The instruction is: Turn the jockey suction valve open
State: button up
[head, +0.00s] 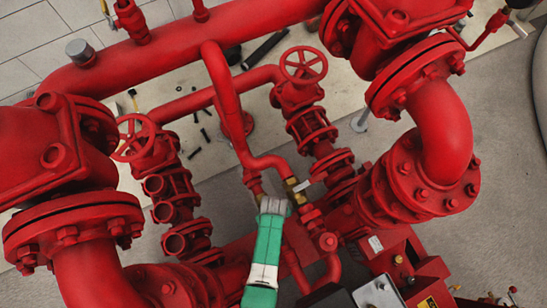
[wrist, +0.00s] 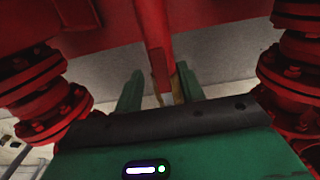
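A small brass-bodied valve (head: 292,184) with a pale flat lever (head: 304,184) sits on the thin red pipe in the middle of the head view. No label shows which valve is the jockey suction valve. My gripper (head: 273,203) is just below and left of the brass valve, at the end of my green and white arm. In the wrist view my gripper (wrist: 160,88) has its two green fingers apart. A red pipe (wrist: 155,35) comes down towards the gap, and a narrow brass-coloured piece (wrist: 179,84) shows beside the right finger. Contact cannot be told.
Large flanged red pipes (head: 440,125) (head: 75,230) crowd both sides. A red control box (head: 405,262) is at lower right. Small loose tools (head: 264,49) lie on the pale board behind.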

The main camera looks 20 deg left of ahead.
notch_tip(320, 180, up, 8)
jog(key=p, duration=0.4)
jog(key=shift+f, duration=0.15)
